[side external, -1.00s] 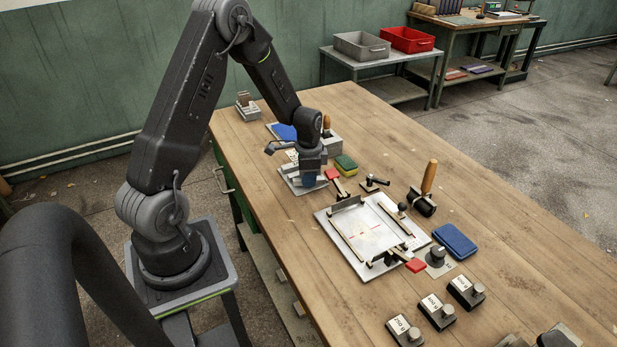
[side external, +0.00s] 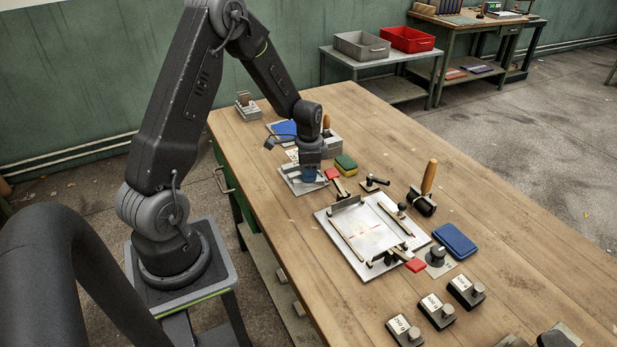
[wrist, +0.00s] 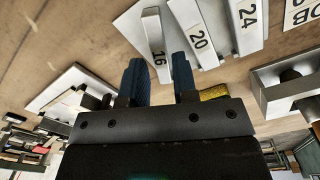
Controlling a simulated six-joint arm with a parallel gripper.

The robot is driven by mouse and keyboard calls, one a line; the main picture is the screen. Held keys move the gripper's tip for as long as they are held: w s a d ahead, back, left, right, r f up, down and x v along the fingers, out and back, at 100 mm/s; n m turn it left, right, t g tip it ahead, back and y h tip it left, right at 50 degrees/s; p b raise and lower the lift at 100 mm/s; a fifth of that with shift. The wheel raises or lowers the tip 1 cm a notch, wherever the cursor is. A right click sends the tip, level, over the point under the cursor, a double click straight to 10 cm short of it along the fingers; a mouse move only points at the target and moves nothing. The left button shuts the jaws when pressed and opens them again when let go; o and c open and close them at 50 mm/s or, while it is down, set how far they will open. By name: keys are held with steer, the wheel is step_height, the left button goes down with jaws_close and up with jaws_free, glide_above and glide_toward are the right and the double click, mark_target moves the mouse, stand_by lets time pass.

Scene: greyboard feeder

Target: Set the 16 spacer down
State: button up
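The 16 spacer (wrist: 153,40) is a pale bar marked 16. It lies on a light plate (wrist: 128,24) beside the 20 spacer (wrist: 193,35) and the 24 spacer (wrist: 245,25). My gripper's blue fingers (wrist: 158,62) are open on either side of the 16 spacer's near end in the wrist view, with gaps showing. In the side view my gripper (side external: 309,176) points down just over the plate (side external: 292,183). The spacers are mostly hidden there by the gripper.
A metal jig plate (side external: 352,253) with rails and red-handled clamps lies to the right. A green and yellow sponge (side external: 345,164), a roller (side external: 424,200), a blue pad (side external: 455,241) and labelled weights (side external: 437,310) stand around it.

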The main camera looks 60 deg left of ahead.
step_height(320, 180, up, 10)
steer(key=s+d+r+n+t, duration=0.2)
steer(key=s+d+r, duration=0.3)
steer(key=d+r, duration=0.65)
steer(key=s+d+r+n+t, duration=0.2)
steer(key=s+d+r+t, duration=0.1)
steer(key=s+d, duration=0.7)
steer(key=shift+s+r+n+t, duration=0.2)
steer(key=shift+s+n+t, duration=0.1)
steer(key=shift+s, duration=0.45)
